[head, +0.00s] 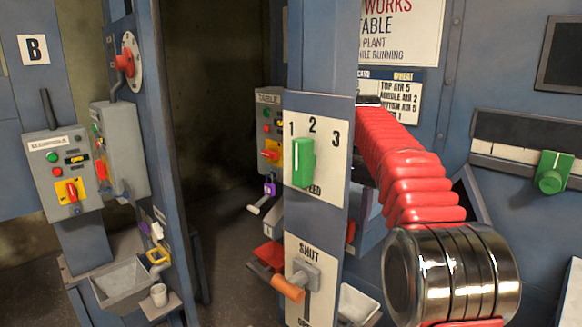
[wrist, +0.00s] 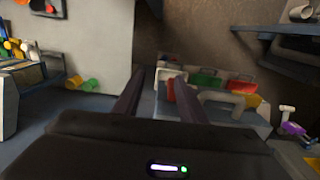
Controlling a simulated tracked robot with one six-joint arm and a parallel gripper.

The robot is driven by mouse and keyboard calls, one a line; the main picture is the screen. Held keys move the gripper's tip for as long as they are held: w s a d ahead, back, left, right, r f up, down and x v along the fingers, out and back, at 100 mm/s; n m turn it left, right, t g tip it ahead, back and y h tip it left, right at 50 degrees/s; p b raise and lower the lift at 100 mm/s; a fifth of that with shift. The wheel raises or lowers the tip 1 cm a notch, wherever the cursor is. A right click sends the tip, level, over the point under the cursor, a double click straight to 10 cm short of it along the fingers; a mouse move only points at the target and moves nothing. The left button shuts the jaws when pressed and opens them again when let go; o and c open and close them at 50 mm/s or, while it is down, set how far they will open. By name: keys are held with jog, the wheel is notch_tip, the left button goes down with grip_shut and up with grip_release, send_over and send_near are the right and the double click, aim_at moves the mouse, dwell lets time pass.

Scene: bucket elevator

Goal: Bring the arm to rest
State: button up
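My gripper (wrist: 156,80) shows in the wrist view as two dark fingers reaching forward, apart from each other. Nothing is held between them; a white and red thing seen through the gap appears to lie beyond the fingertips. In the head view my arm, with a red ribbed sleeve and a shiny metal joint, fills the right side. The gripper itself is not visible there.
A blue post carries a 1-2-3 panel with a green knob (head: 303,162) and an orange-handled lever (head: 288,288). A grey control box (head: 58,172) stands left. In the wrist view, coloured bins (wrist: 207,78) and a purple padlock (wrist: 293,128) lie right.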

jog(key=s+d+r+n+t, duration=0.1)
jog(key=s+r+n+t, duration=0.1)
jog(key=s, duration=0.7)
jog(key=s+d+r+n+t, duration=0.1)
jog(key=s+r, duration=0.2)
jog(key=s, duration=0.6)
jog(key=s+a+f+n+t, duration=0.1)
jog(key=s+f+n, duration=0.5)
jog(key=s+f, duration=0.9)
jog(key=s+t, duration=0.1)
jog(key=s, duration=0.1)
jog(key=shift+s+a+f+t, duration=0.2)
jog(key=shift+s+a+t, duration=0.1)
jog(key=shift+a+t, duration=0.1)
jog(key=shift+c, duration=0.9)
